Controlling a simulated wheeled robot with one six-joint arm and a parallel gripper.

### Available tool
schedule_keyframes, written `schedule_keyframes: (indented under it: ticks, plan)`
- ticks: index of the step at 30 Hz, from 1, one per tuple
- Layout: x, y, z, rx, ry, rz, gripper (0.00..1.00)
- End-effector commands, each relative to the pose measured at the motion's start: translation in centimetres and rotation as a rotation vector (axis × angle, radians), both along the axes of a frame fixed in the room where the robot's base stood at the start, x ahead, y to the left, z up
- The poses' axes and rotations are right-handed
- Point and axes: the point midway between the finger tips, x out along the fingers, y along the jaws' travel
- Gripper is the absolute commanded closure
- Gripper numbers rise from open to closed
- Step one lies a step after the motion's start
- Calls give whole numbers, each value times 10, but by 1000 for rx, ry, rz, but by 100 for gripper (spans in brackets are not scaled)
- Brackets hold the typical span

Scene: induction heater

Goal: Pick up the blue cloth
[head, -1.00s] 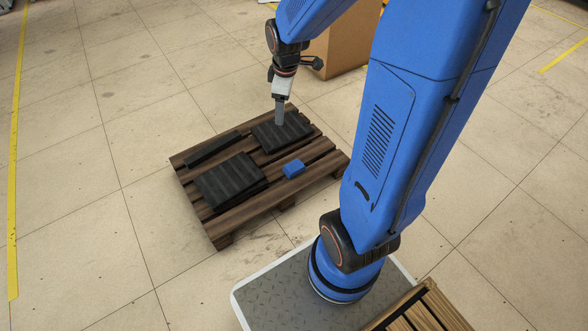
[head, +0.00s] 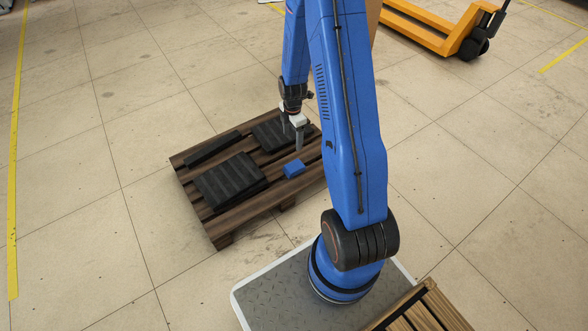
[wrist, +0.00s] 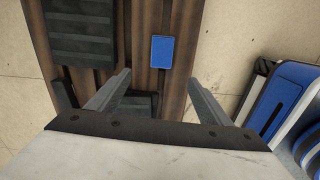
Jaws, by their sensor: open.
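The blue cloth (head: 294,169) is a small folded block lying on the wooden pallet (head: 240,212), near its right side. In the wrist view the cloth (wrist: 162,52) is a blue rectangle lying flat on a brown slat, beyond the fingertips. My gripper (head: 293,143) is above the pallet, just behind the cloth and apart from it. In the wrist view my gripper (wrist: 160,82) shows two separated fingers with nothing between them.
Black ribbed pads lie on the pallet, one at the front left (head: 228,182) and one at the back (head: 270,135). A narrow black bar (head: 213,148) lies at the back left. A yellow pallet jack (head: 430,28) stands at the back right. Floor left of the pallet is clear.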

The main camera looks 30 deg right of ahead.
Motion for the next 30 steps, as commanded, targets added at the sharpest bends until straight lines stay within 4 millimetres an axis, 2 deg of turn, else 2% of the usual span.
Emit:
schedule_keyframes:
  ticks: [3, 11, 30]
  plan:
    - [0, -5, -19, 3, 12, 40, 27]
    - [-1, -6, -40, 5, 17, 63, 27]
    - [-1, -6, -131, 5, 16, 61, 27]
